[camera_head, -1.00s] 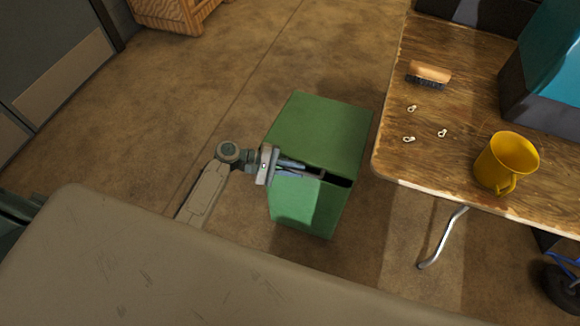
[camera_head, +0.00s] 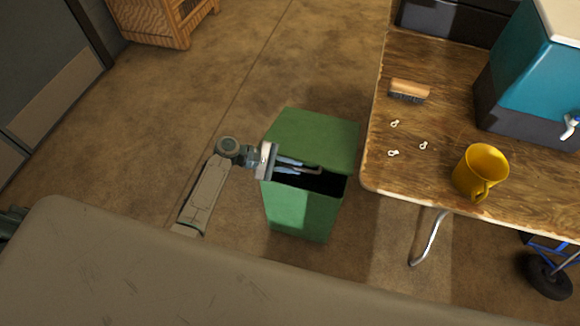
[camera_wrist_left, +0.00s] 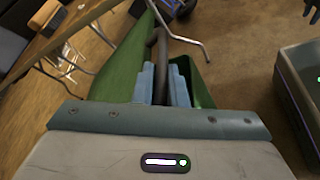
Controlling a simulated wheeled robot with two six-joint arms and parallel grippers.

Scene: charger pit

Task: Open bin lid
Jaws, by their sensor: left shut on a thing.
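The green bin (camera_head: 300,212) stands on the floor left of the table. Its green lid (camera_head: 315,135) is partly raised, with a dark gap along the front edge. My left gripper (camera_head: 297,165) reaches in from the left and is shut on the lid's handle (camera_head: 319,171). In the left wrist view the blue-grey fingers (camera_wrist_left: 162,82) close around the dark handle bar (camera_wrist_left: 161,50). The tilted lid (camera_wrist_left: 125,60) is on the left there and the bin wall (camera_wrist_left: 201,88) on the right. The bin's inside is too dark to make out. My right gripper is not in view.
A wooden table (camera_head: 400,175) stands close on the right, with a yellow mug (camera_head: 482,168), a brush (camera_head: 409,91), several small pale pieces and a teal drink cooler (camera_head: 540,70). A wheeled cart (camera_head: 548,275) is at lower right. Floor left of the bin is clear.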

